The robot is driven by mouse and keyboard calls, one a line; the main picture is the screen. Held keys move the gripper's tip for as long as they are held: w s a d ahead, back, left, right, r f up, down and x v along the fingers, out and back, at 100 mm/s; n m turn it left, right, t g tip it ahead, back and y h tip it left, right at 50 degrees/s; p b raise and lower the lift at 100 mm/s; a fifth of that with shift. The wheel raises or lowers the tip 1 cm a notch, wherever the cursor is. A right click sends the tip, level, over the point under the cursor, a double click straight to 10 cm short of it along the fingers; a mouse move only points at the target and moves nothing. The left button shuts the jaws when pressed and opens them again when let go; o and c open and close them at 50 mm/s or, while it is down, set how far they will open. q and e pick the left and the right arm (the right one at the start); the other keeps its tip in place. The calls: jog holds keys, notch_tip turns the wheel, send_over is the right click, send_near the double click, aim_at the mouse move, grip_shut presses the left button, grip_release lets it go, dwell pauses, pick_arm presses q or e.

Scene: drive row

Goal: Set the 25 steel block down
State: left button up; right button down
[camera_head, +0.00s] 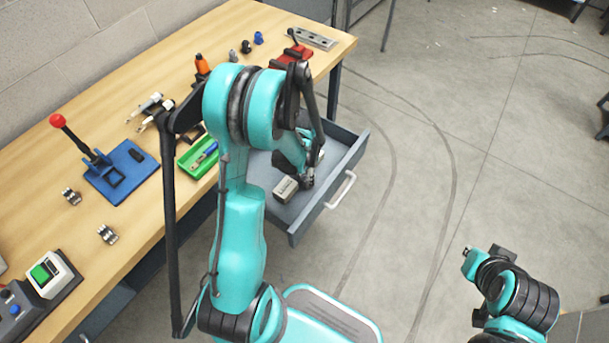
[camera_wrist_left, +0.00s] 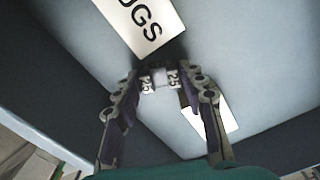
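The 25 steel block (camera_wrist_left: 160,78) is small and grey, with "25" on its faces. In the left wrist view it sits between the fingertips of my left gripper (camera_wrist_left: 163,84), which appear closed on its two sides. In the head view my left gripper (camera_head: 306,178) reaches into the open grey drawer (camera_head: 340,178), largely hidden by my own arm. The steel block cannot be made out there. I cannot tell from the wrist view whether the block touches the drawer floor.
A pale box (camera_head: 285,189) lies in the drawer; its lettering shows in the wrist view (camera_wrist_left: 140,25). A white patch (camera_wrist_left: 213,118) is beside the right finger. A green tray (camera_head: 190,163) and blue fixture (camera_head: 122,172) stand on the wooden bench (camera_head: 60,150). Floor right of the drawer is clear.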

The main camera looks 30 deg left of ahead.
pick_arm(q)
jog(key=shift+o, duration=0.9)
jog(key=shift+r, duration=0.2)
notch_tip(320, 180, up, 11)
jog(key=p, duration=0.5)
notch_tip(320, 180, up, 12)
jog(key=n+t, duration=0.3)
send_over(304, 178)
jog(key=s+d, duration=0.5)
jog(key=d, duration=0.2)
jog(key=s+d+r+n+t, duration=0.2)
jog(key=s+d+r+t, duration=0.2)
jog(key=s, duration=0.2)
jog(key=shift+d+r, duration=0.15)
jog(key=shift+d, duration=0.2)
jog(key=shift+s, duration=0.1)
